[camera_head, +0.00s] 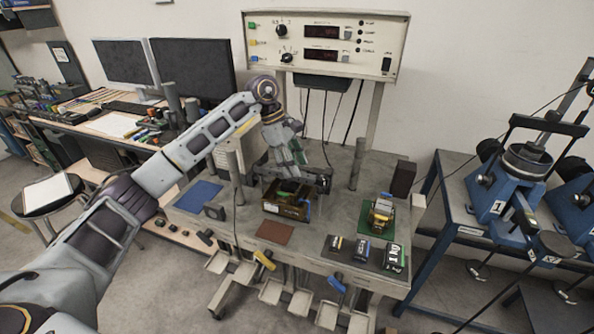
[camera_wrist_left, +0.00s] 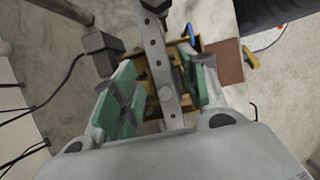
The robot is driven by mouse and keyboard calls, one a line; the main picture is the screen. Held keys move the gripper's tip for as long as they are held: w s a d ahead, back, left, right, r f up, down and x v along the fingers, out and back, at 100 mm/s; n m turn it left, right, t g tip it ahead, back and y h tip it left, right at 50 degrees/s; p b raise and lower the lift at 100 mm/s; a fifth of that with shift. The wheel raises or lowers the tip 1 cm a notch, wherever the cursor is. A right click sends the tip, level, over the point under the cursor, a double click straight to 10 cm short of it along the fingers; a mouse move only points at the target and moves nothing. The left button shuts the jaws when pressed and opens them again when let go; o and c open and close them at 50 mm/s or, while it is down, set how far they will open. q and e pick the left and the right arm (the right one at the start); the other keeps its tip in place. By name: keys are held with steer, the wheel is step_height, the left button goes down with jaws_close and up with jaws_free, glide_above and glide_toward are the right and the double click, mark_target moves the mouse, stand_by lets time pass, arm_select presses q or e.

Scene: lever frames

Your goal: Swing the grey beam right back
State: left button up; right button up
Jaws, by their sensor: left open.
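The grey beam (camera_wrist_left: 158,60) shows in the left wrist view as a flat bar with a row of holes. It runs from the top of that view down between the two green-padded fingers of my left gripper (camera_wrist_left: 162,92). The gripper is open, with one finger on each side of the beam; I cannot tell whether either finger touches it. In the head view my left gripper (camera_head: 293,153) reaches down over the back of the grey bench. The beam is not clear there, partly hidden by the gripper. My right gripper is out of both views.
A brown-and-black box (camera_head: 286,208) sits on the bench just in front of the gripper. Thin posts (camera_head: 358,165) and an instrument panel (camera_head: 327,42) stand at the back.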

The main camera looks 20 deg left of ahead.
arm_select(q)
steer(key=shift+x, duration=1.4)
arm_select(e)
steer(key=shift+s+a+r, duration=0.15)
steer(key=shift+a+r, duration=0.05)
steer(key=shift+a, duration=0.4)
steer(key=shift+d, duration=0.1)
arm_select(q)
steer(key=c, duration=0.7)
jaws_close()
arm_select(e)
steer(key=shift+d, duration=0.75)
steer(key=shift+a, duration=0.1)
